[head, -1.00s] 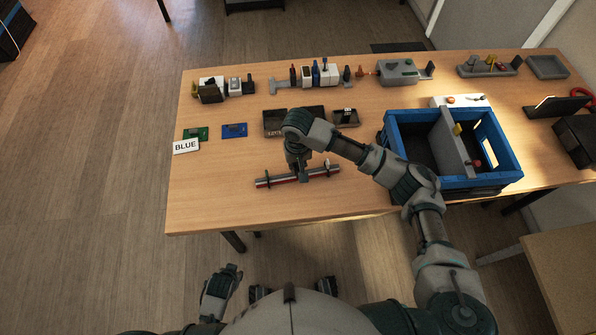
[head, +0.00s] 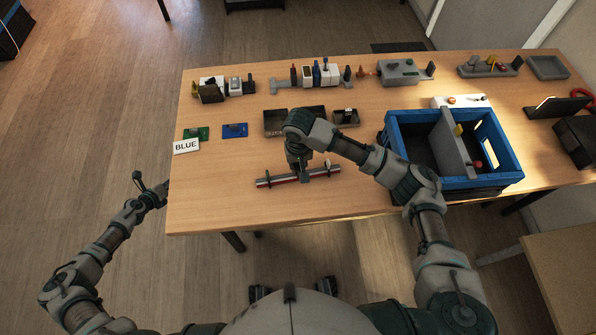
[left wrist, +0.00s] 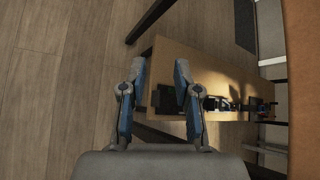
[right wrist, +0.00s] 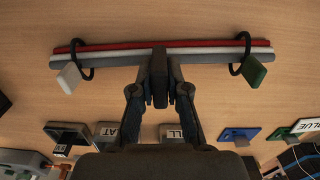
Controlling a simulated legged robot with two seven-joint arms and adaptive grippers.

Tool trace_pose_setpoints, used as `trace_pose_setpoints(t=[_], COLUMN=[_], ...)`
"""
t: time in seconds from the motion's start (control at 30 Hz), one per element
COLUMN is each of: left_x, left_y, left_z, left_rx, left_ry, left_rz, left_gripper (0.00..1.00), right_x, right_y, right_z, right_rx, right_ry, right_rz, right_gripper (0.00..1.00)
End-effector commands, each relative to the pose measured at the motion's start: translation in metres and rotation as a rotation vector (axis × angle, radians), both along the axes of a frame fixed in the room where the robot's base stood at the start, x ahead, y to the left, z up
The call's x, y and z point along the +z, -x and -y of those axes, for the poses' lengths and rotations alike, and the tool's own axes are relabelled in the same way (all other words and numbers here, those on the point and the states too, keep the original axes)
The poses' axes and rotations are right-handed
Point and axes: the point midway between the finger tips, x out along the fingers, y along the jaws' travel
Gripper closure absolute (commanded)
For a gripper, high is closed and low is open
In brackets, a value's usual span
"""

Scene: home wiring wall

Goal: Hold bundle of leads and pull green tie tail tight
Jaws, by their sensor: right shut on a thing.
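The bundle of leads (head: 318,173), red, white and grey, lies near the table's front left. It also shows in the right wrist view (right wrist: 205,49). Two black loop ties go around it, one near each end. The green tie tail (right wrist: 254,72) is on the right in the right wrist view; a white tie tail (right wrist: 68,77) is on the left. My right gripper (head: 303,176) is shut on the bundle's middle, between the ties; its fingers show in the right wrist view (right wrist: 160,80). My left gripper (head: 151,188) is open and empty by the table's left edge, fingers apart in its wrist view (left wrist: 155,85).
A BLUE card (head: 186,147), a green plate (head: 196,133) and a blue plate (head: 234,131) lie at the left. Dark trays (head: 275,123) stand behind the bundle. A blue crate (head: 505,180) stands at the right. The table's front left is clear.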

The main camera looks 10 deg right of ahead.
Motion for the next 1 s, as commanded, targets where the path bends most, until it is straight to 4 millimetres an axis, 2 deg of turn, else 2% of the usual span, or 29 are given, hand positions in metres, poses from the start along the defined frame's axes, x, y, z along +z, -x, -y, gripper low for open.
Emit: trace_pose_setpoints(t=[0.03,0.13,0.27,0.37,0.47,0.5,0.6,0.7,0.77,0.9,1.0], left_x=[0.024,0.066,0.120,0.160,0.201,0.216,0.245,0.258,0.259,0.253,0.248], left_y=[-0.021,-0.055,-0.096,-0.124,-0.150,-0.159,-0.174,-0.176,-0.171,-0.138,-0.103], left_z=[-0.009,-0.017,-0.002,0.023,0.053,0.067,0.099,0.136,0.161,0.227,0.267], left_rx=[-0.045,-0.108,-0.045,0.097,0.298,0.394,0.642,0.897,1.058,1.457,1.717], left_ry=[-0.055,-0.130,-0.042,0.163,0.472,0.624,0.994,1.319,1.480,1.712,1.749], left_rz=[0.042,0.108,0.194,0.245,0.262,0.251,0.176,0.039,-0.068,-0.341,-0.495], left_gripper=[0.69,0.69,0.69,0.69,0.69,0.69,0.69,0.69,0.69,0.69,0.69], right_x=[0.000,0.000,0.000,0.000,0.000,0.000,0.000,0.000,0.000,0.000,0.000], right_y=[0.000,0.000,0.000,0.000,0.001,0.001,0.001,0.001,0.001,0.001,0.001], right_z=[0.000,-0.001,-0.002,-0.002,-0.001,-0.001,-0.001,-0.001,-0.001,-0.001,-0.002], right_rx=[0.000,0.000,0.000,0.000,0.000,0.000,0.000,0.000,0.000,0.000,0.000], right_ry=[0.001,0.002,0.002,0.002,0.002,0.002,0.001,0.001,0.002,0.003,0.003], right_rz=[0.000,0.000,0.000,0.000,0.000,0.000,0.000,0.000,0.000,0.000,0.000], right_gripper=[1.00,1.00,1.00,1.00,1.00,1.00,1.00,1.00,1.00,1.00,1.00])
